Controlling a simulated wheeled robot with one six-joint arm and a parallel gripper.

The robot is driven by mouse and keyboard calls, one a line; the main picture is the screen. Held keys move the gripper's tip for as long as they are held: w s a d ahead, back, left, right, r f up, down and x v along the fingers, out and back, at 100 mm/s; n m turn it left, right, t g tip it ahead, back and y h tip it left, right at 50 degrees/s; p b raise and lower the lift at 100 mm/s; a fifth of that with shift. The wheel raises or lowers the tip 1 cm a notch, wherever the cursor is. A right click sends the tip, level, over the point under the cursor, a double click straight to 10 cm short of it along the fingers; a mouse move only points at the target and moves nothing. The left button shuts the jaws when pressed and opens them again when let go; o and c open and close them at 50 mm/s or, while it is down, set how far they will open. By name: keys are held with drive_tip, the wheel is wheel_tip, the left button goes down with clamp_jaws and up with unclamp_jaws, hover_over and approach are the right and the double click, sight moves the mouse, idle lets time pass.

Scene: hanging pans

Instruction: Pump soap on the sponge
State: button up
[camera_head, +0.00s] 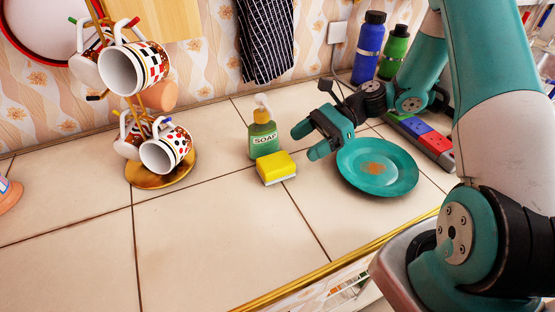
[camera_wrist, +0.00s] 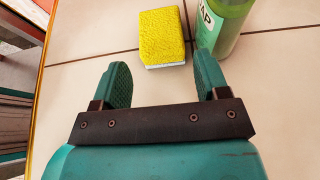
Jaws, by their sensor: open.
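The green soap bottle (camera_head: 263,139) with a pale pump head stands upright on the tiled counter in the head view. The yellow sponge (camera_head: 276,167) with a white underside lies flat just in front of the bottle. My gripper (camera_head: 304,141) is to the right of both, open and empty, with its fingers pointing towards them. In the wrist view, my gripper (camera_wrist: 162,82) has its two fingers well apart. The sponge (camera_wrist: 162,36) lies ahead of the gap, and the lower part of the soap bottle (camera_wrist: 222,22) stands ahead of the right finger. The pump head is out of the wrist view.
A teal plate (camera_head: 347,169) with a brown stain lies right of the sponge, below my gripper. A mug tree (camera_head: 143,183) with several mugs stands left. Blue (camera_head: 368,48) and green (camera_head: 394,52) bottles stand at the back right. The front left counter is clear.

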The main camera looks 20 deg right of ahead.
sight(280, 160)
drive_tip(key=x, duration=0.8)
drive_tip(key=shift+a+f, duration=0.1)
drive_tip(key=shift+a, duration=0.2)
drive_tip(key=shift+c, duration=0.2)
drive_tip(key=c, duration=0.5)
drive_tip(key=shift+s+p, duration=0.1)
drive_tip(key=shift+p, duration=0.25)
